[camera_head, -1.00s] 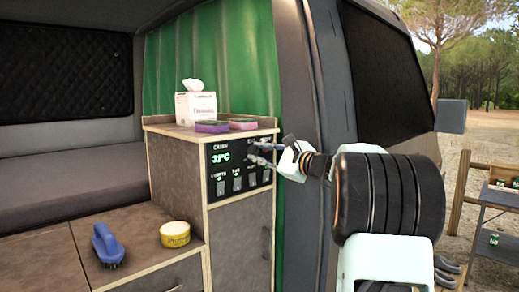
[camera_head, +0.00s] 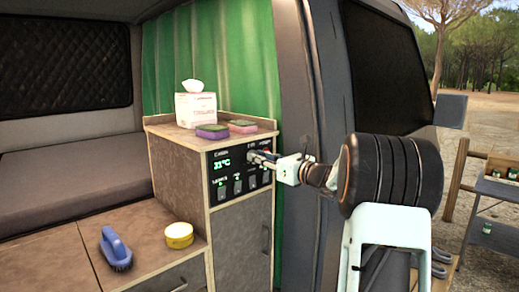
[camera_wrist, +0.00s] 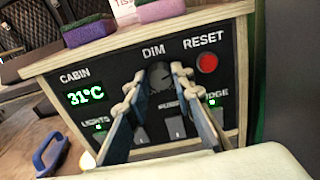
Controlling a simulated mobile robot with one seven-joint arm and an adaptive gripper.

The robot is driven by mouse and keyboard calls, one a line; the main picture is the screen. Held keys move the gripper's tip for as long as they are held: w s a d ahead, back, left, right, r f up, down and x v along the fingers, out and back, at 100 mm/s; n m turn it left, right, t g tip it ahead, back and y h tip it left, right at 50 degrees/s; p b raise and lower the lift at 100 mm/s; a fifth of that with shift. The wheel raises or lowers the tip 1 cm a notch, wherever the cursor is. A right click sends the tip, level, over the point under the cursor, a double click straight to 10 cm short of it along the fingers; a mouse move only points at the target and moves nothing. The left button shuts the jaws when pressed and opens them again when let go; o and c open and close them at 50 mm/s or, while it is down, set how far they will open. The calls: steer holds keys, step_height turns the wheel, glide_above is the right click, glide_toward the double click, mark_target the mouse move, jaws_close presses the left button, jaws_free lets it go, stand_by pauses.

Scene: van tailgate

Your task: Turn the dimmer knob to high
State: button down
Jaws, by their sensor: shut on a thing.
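The dimmer knob (camera_wrist: 159,75) is a dark round knob under the word DIM on the black control panel (camera_wrist: 120,75). In the wrist view my gripper (camera_wrist: 164,80) has its two fingertips on either side of the knob, shut on it. The knob's pointer is too small and shaded to read its setting. In the head view my gripper (camera_head: 262,157) reaches the panel (camera_head: 222,165) from the right, and its fingers hide the knob there.
A red RESET button (camera_wrist: 207,63) sits just right of the knob. The temperature display (camera_wrist: 86,95) is at left, with several switches below. Sponges (camera_head: 212,131) and a tissue box (camera_head: 196,109) stand on top. A blue brush (camera_head: 115,248) and yellow tin (camera_head: 179,235) lie on the lower counter.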

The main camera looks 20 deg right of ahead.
steer(key=m+p, duration=0.8)
steer(key=shift+p, duration=0.4)
steer(key=shift+m, duration=0.4)
steer(key=c, duration=1.7)
jaws_free()
steer(key=shift+o, duration=0.2)
